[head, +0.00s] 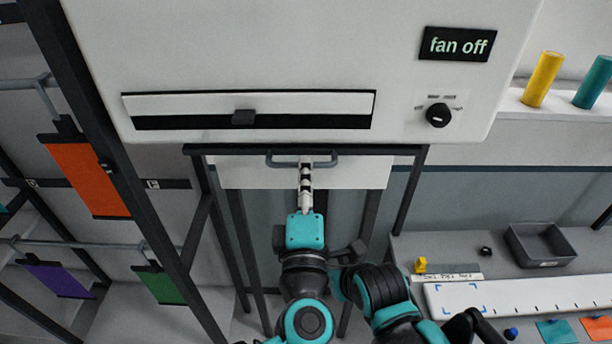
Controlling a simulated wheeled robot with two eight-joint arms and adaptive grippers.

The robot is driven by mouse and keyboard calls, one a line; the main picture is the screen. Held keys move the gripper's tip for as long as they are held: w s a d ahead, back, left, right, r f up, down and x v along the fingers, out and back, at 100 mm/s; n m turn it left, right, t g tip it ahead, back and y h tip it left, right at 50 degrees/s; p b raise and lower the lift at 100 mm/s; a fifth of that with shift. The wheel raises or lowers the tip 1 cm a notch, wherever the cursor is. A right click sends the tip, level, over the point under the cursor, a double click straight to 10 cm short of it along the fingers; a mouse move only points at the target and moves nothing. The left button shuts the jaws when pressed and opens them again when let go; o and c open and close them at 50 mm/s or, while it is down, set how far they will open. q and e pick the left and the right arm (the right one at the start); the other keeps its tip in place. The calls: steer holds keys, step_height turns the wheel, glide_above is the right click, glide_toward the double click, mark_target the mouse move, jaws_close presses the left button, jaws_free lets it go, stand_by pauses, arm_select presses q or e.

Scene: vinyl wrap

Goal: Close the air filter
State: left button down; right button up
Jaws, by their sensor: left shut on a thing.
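The pale air filter panel (352,176) shows below the white machine's lower edge, between dark frame legs. A grey bar handle (273,160) is on its upper part. My left gripper (305,166) reaches up from below and is shut on the middle of this handle, its fingers hiding that part. The panel's upper edge lies behind the dark frame bar, so I cannot tell how far it stands out. My right gripper is not in view.
The white machine (280,50) has a slot (250,122) with a small dark tab, a "fan off" display (457,44) and a black knob (438,115). Dark rack posts stand left. A bench at right holds a grey bin (541,246) and a long white board (520,297).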

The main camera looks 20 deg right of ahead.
arm_select(q)
steer(key=shift+w+d+r+p, duration=0.15)
steer(key=shift+r+p, duration=0.2)
steer(key=shift+r, duration=0.95)
steer(key=c, duration=1.6)
jaws_free()
steer(key=shift+c, duration=1.3)
